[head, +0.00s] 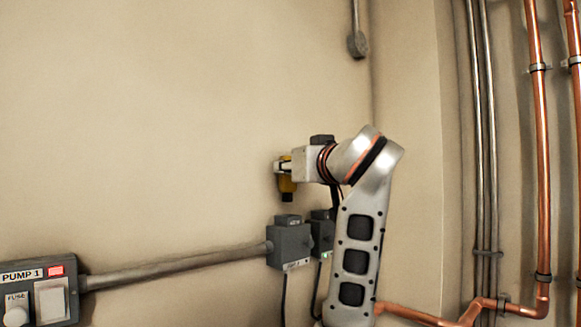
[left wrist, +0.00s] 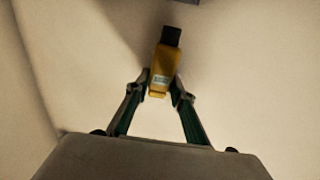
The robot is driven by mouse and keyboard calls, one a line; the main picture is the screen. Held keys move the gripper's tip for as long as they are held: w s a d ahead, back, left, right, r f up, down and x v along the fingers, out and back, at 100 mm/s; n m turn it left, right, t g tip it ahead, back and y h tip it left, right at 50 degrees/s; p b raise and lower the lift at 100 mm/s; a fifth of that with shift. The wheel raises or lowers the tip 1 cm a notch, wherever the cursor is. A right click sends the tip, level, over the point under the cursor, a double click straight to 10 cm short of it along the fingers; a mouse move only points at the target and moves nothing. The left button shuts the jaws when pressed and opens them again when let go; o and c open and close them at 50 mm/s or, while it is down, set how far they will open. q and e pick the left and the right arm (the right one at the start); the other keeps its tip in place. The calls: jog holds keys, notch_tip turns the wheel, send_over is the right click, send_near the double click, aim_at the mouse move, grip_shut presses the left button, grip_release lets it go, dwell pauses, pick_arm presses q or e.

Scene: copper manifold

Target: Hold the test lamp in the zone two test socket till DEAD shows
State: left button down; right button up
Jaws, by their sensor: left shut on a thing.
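My left gripper (head: 284,168) is shut on the yellow test lamp (head: 287,185) and holds it upright in the air, black end down. In the left wrist view the lamp (left wrist: 160,75) sits between the two fingertips (left wrist: 160,88), with its black end away from the palm. Below the lamp, a grey box (head: 290,246) on the wall has a raised dark top. A gap shows between the lamp and this top. A second grey box (head: 322,232) with a small green light stands just to the right, partly behind my arm. I cannot read which is zone two. My right gripper is not in view.
A conduit (head: 180,268) runs from the left box to the PUMP 1 panel (head: 40,292), which has a red light. Copper pipes (head: 540,150) and grey pipes (head: 483,130) run up the right wall. The wall left of the lamp is clear.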

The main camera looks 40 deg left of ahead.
aim_at(291, 186)
pick_arm(q)
jog(key=shift+f+b, duration=0.45)
jog(key=shift+f, duration=0.75)
jog(key=shift+w+r, duration=0.1)
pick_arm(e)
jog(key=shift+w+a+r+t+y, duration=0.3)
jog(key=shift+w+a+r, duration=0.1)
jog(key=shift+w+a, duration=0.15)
pick_arm(q)
jog(key=shift+d, duration=0.1)
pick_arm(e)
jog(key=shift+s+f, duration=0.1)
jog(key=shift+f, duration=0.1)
pick_arm(q)
jog(key=shift+b, duration=0.3)
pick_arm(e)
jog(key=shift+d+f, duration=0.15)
